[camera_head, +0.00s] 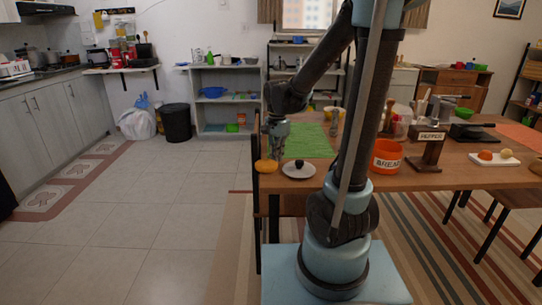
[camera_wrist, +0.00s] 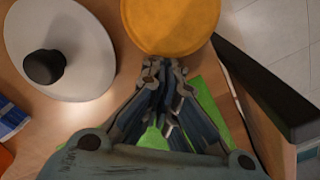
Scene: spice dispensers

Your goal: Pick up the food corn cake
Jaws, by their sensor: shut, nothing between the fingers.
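The corn cake looks to be the round, flat, orange-yellow disc (camera_wrist: 172,24) at the top of the wrist view. It also shows in the head view as a small orange shape (camera_head: 266,166) at the table's left end. My gripper (camera_wrist: 162,68) is shut with nothing between its fingers. Its fingertips point at the disc's near edge in the wrist view; I cannot tell whether they touch it. In the head view my gripper (camera_head: 275,150) is just above and beside the disc.
A white lid with a black knob (camera_wrist: 62,48) lies beside the disc. A green mat (camera_head: 305,140) lies on the wooden table (camera_head: 400,180). The table's edge is close to the disc.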

